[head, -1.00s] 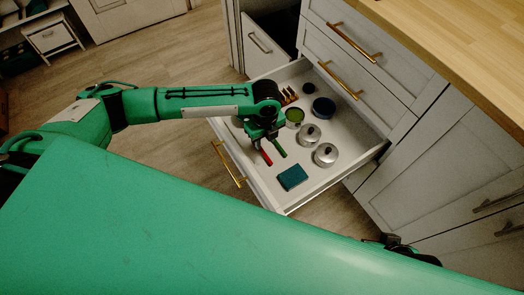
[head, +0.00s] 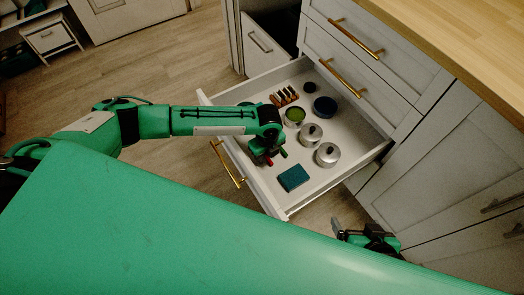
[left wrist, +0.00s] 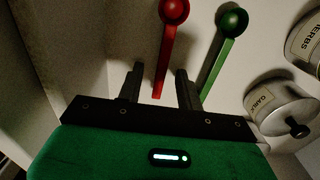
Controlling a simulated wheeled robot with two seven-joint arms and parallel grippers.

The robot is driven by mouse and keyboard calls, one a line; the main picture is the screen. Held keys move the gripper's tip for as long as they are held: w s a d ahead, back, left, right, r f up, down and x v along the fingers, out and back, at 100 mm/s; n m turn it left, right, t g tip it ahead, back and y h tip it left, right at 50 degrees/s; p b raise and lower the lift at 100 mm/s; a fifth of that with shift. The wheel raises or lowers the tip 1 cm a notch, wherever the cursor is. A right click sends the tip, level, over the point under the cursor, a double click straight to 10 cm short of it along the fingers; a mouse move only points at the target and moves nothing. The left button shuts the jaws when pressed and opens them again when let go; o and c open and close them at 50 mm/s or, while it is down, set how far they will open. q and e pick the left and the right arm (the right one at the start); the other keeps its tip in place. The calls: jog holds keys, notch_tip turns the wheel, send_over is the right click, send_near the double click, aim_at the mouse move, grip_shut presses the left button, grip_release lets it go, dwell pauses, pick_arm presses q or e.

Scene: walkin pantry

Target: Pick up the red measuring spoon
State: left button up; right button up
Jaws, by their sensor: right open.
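The red measuring spoon (left wrist: 169,45) lies on the floor of the open drawer (head: 330,186), its round bowl at the top of the left wrist view and its handle reaching down between my fingers. In the head view only a small red piece of it (head: 269,163) shows under my left gripper (head: 270,157). In the left wrist view my left gripper (left wrist: 159,88) is open, with a finger on each side of the handle and gaps visible. My right gripper (head: 354,231) is open and empty, outside the drawer near the cabinet front.
A green spoon (left wrist: 222,58) lies just right of the red one.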

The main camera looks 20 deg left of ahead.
pick_arm(q)
grip_shut()
dwell(0.3)
